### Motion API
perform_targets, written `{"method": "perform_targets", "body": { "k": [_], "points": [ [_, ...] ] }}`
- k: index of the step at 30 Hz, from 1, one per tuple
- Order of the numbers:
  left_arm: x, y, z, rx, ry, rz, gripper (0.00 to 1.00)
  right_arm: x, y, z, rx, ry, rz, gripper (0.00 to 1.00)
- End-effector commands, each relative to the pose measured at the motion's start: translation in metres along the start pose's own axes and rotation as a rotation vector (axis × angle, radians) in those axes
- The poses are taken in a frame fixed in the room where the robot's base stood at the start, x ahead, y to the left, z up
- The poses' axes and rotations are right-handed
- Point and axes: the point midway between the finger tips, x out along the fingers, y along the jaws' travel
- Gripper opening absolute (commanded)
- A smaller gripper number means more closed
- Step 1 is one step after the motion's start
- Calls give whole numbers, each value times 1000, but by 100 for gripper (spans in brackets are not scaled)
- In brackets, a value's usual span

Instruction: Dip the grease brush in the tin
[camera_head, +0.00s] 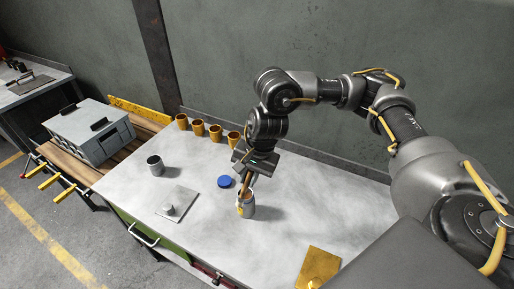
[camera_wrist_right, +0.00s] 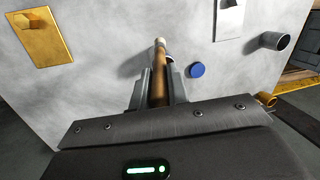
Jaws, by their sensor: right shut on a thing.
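My right gripper (camera_head: 247,170) is shut on the brown handle of the grease brush (camera_head: 246,185), just above the tin (camera_head: 246,211). The tin is a light-coloured can with a yellow mark, standing upright on the grey table. In the head view the brush slants down to the tin's mouth; its lower end is hard to see there, so I cannot tell how deep it sits. In the right wrist view the brush (camera_wrist_right: 160,85) is between the fingers (camera_wrist_right: 159,88), with a pale end pointing away. The tin is mostly hidden there. My left gripper is not in view.
A blue disc (camera_head: 225,182) lies left of the tin. A grey cup (camera_head: 155,166) and a flat plate with a knob (camera_head: 177,203) are farther left. Several orange cups (camera_head: 198,127) line the back edge. A yellow plate (camera_head: 318,267) lies front right. The table right of the tin is clear.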

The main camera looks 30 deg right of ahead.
Motion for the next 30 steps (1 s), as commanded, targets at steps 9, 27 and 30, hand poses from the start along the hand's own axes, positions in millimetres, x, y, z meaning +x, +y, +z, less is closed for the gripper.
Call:
{"method": "perform_targets", "body": {
  "k": [9, 27, 30],
  "points": [
    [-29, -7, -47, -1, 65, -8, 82, -21, 1, -48, 366, 82, -122, 0],
    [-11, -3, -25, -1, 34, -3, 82, 0, 7, -54, 396, 92, -134, 0],
    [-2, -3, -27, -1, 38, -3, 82, 10, 10, -54, 396, 92, -134, 0]
  ]
}}
